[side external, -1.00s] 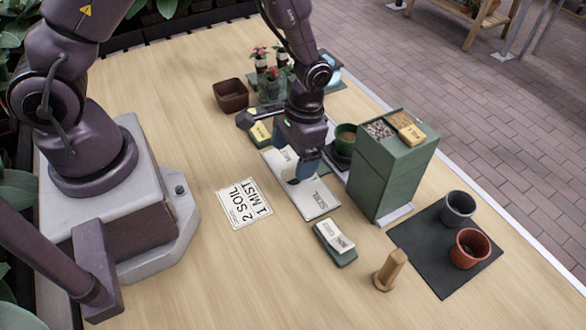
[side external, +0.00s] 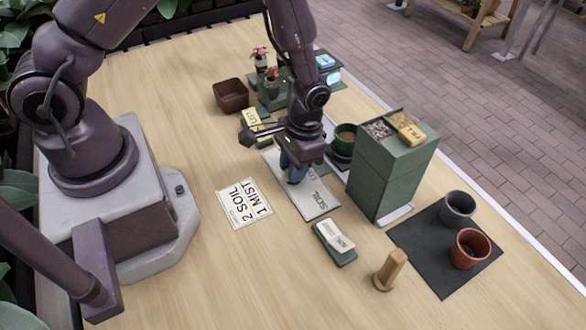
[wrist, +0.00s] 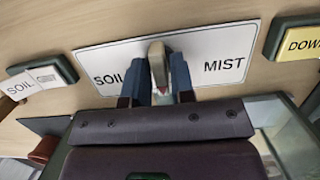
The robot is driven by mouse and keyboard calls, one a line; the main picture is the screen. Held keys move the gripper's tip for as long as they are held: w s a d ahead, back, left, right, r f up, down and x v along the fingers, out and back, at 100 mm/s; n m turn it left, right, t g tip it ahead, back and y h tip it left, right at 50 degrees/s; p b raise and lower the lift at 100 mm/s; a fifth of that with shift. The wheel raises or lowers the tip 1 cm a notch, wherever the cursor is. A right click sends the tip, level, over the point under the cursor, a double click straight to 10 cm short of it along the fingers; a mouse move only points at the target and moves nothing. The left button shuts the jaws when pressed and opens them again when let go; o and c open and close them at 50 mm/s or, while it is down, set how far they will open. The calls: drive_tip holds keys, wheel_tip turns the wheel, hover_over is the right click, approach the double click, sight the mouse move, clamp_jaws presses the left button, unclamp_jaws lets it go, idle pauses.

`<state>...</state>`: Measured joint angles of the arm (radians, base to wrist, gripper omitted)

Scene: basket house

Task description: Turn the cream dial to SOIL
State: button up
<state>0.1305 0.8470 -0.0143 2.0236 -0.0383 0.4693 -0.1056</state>
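The white plate (side external: 318,203) lies on the table, printed SOIL at one end and MIST at the other. In the wrist view, SOIL is left and MIST is right on the plate (wrist: 206,46). The cream dial (wrist: 157,51) stands mid-plate, a raised bar lying roughly across the plate's length, pointing at neither word. My gripper (side external: 292,177) is down at the plate. Its blue fingers (wrist: 159,82) lie on both sides of the dial with no clear gap, so it looks shut on it. In the side view they hide the dial.
A card reading 2 SOIL 1 MIST (side external: 244,203) lies nearby. A tall green dispenser (side external: 385,178) stands close right of the plate. A green block with a label (side external: 335,243), wooden peg (side external: 390,270) and terracotta pot (side external: 470,248) stand nearer the front.

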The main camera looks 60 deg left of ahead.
drive_tip(key=shift+c, duration=0.9)
drive_tip(key=m, duration=0.4)
drive_tip(key=shift+m+y, duration=0.4)
drive_tip(key=shift+m, duration=0.6)
drive_tip(key=m+t+y, duration=0.1)
drive_tip(key=m, duration=0.5)
drive_tip(key=o, duration=1.4)
drive_tip(key=shift+o, duration=0.2)
